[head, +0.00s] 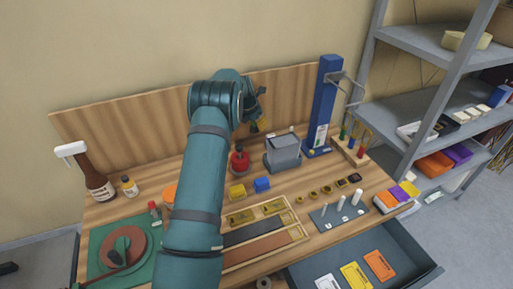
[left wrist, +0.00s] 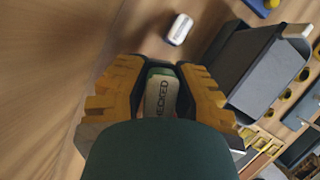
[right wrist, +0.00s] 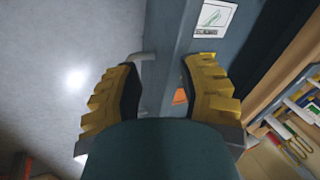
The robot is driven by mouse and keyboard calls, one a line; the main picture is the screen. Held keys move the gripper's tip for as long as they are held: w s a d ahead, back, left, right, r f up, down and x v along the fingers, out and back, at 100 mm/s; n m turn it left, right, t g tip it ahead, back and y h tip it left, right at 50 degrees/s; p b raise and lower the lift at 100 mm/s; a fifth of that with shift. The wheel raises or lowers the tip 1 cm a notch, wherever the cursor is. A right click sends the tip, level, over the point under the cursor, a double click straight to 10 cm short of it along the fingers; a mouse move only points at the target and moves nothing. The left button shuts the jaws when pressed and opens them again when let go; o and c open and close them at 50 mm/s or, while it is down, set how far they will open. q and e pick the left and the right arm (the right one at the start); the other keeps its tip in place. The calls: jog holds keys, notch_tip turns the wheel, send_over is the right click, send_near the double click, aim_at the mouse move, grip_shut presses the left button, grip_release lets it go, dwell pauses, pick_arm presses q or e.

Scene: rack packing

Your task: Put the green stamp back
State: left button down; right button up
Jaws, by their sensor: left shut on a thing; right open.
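My left gripper (head: 258,112) is raised over the back of the workbench, near the wooden back panel. In the left wrist view, the gripper (left wrist: 160,75) is shut on a small block-like stamp (left wrist: 162,95) with a pale face, dark lettering and a bit of green at its top edge. The fingers hide its sides. A small wooden rack (head: 350,151) with several coloured upright pieces stands at the bench's right, beside the blue column. My right gripper (right wrist: 160,80) is open and empty; it is outside the head view.
A grey box (head: 283,152) stands below and right of my left gripper, beside a red-topped bottle (head: 239,161). A tall blue column (head: 323,105) rises at the back right. An open drawer (head: 410,262) juts out in front. Grey shelving (head: 420,90) stands right.

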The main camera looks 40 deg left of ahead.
aim_at(252, 132)
pick_arm(q)
jog(key=shift+w+a+f, duration=0.1)
jog(key=shift+f, duration=5)
jog(key=shift+f, duration=0.2)
jog(key=c, duration=0.9)
grip_release()
jog(key=shift+o, duration=0.2)
jog(key=shift+r, duration=0.15)
jog(key=shift+r, duration=0.3)
jog(key=v, duration=1.1)
jog(key=shift+s+r, duration=0.2)
jog(key=shift+s, duration=0.15)
